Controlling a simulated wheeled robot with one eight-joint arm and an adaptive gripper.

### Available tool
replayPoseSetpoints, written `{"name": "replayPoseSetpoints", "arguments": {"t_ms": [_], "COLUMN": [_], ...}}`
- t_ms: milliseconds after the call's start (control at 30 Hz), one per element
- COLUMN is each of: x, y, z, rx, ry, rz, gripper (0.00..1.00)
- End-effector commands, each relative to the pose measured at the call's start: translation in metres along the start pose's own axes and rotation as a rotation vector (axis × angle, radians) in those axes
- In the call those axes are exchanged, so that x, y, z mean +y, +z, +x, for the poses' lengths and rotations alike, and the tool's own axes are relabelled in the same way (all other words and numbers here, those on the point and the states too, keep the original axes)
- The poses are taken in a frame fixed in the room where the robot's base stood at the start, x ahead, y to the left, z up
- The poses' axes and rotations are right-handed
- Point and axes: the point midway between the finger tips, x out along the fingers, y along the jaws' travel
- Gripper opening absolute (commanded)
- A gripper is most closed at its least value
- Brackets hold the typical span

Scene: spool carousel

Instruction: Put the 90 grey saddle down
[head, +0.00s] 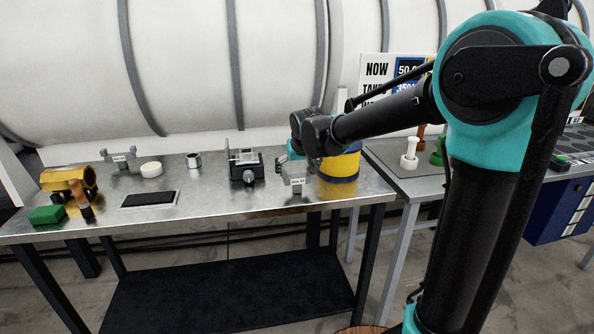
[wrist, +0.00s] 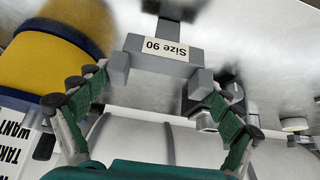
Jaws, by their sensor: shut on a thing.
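The grey saddle labelled "Size 90" (wrist: 160,49) is between the green fingers of my gripper (wrist: 152,82) in the wrist view, its label upside down there. My gripper is shut on it. In the head view the saddle (head: 292,178) is upright low over the right part of the steel bench (head: 235,200), close to its front edge. I cannot tell whether it touches the bench top. My wrist partly hides my gripper (head: 291,158) in the head view.
A yellow and blue drum (head: 340,168) stands just right of the saddle. A black and grey clamp device (head: 244,170) stands to its left. A second grey saddle (head: 119,159), a white roll (head: 151,169), a black pad (head: 149,199) and a green block (head: 47,214) are further left.

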Motion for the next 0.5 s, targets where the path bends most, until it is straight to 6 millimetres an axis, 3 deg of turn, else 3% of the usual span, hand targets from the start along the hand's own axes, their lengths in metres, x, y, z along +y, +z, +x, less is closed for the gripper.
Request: {"name": "replayPoseSetpoints", "arguments": {"t_ms": [33, 67, 100, 500], "x": [0.0000, 0.0000, 0.0000, 0.0000], "y": [0.0006, 0.0006, 0.0005, -0.0006], "z": [0.0013, 0.0013, 0.0011, -0.0009], "rx": [0.000, 0.000, 0.000, 0.000], "ry": [0.000, 0.000, 0.000, 0.000], "rz": [0.000, 0.000, 0.000, 0.000], "gripper": [0.61, 0.95, 1.00, 1.00]}}
